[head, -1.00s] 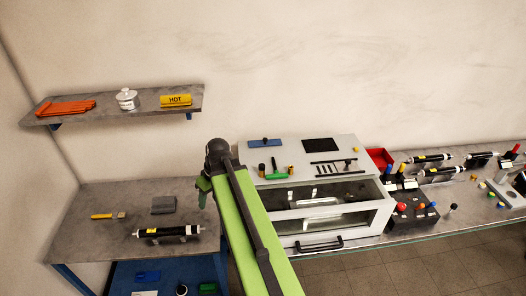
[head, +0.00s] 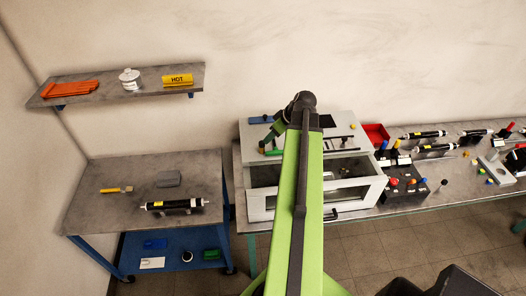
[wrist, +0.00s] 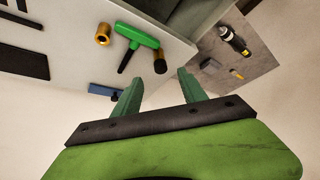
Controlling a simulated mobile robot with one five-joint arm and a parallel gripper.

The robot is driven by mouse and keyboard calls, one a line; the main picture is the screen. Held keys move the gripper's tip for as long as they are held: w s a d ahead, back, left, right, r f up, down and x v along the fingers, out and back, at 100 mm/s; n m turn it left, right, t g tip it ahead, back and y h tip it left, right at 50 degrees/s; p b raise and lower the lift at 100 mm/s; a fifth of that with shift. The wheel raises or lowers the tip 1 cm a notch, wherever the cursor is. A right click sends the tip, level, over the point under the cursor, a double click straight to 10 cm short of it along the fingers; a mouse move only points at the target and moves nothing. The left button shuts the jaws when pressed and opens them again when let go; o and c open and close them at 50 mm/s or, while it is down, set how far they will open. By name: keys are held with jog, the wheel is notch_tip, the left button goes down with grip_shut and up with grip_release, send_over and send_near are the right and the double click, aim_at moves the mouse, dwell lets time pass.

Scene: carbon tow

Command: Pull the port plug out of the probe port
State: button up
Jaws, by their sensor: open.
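A green T-shaped handle with a black stem (wrist: 138,37) lies on the white cabinet's top in the wrist view. Beside it are a brass-coloured cylinder (wrist: 103,34) and a dark cylinder with a brass-coloured side (wrist: 160,65). I cannot tell for sure which of these is the port plug or the probe port. My gripper (wrist: 158,84) is open and empty, its two green fingers apart and pointing toward these things without visibly touching them. In the head view my arm hides part of the cabinet top, and the green handle (head: 272,152) shows just left of the arm.
The white cabinet (head: 262,208) has a glass front. A blue block (head: 260,120) lies on its top. A cart (head: 100,215) with a black cylinder (head: 174,205) stands left, below a wall shelf (head: 143,92). A red bin (head: 375,133) and several instruments crowd the bench to the right.

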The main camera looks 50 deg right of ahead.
aim_at(264, 144)
jog(key=b+x, duration=0.4)
jog(key=x, duration=0.2)
jog(key=shift+f, duration=0.2)
jog(key=shift+r, duration=0.1)
jog(key=b+x, duration=0.4)
jog(key=x, duration=0.1)
jog(key=shift+f, duration=0.25)
jog(key=shift+r, duration=0.2)
grip_shut()
